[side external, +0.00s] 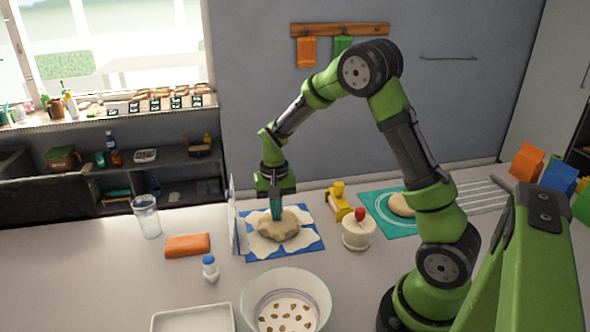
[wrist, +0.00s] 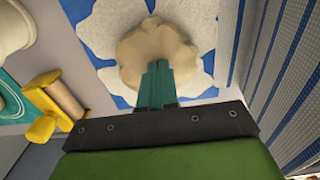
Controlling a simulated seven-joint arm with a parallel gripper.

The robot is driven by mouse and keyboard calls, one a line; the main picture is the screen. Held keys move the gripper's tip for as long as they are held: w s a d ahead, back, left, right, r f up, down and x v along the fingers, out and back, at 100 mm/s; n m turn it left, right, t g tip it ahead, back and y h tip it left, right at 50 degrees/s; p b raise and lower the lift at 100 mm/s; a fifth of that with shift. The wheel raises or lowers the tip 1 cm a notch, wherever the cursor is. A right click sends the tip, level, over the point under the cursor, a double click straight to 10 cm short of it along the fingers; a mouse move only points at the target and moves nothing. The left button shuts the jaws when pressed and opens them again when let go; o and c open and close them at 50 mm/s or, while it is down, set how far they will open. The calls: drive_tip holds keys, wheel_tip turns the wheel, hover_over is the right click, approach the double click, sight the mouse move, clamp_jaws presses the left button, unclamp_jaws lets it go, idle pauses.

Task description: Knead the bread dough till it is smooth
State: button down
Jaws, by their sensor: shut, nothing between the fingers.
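A lump of beige bread dough (side external: 282,227) with an uneven surface lies on a patch of white flour (side external: 262,244) on a blue mat (side external: 312,245). The dough also shows in the wrist view (wrist: 150,47). My gripper (side external: 276,216) points down with its teal fingers together and empty. Its fingertips are at the dough, over its upper left part in the side view. In the wrist view the fingers (wrist: 157,68) overlap the near edge of the dough. I cannot tell how deep they press, as the tips are partly hidden.
A yellow object (side external: 338,203) and a white pot with a red knob (side external: 358,233) stand to the right. A teal mat (side external: 385,222) holds another pale round piece. A large bowl (side external: 287,280), shaker (side external: 210,268), orange cloth (side external: 187,245) and glass (side external: 147,216) stand around.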

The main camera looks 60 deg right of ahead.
drive_tip(key=shift+f, duration=0.5)
drive_tip(key=shift+r, duration=1.45)
drive_tip(key=shift+d, duration=0.15)
drive_tip(key=shift+s+d, duration=0.3)
drive_tip(key=shift+d, duration=0.45)
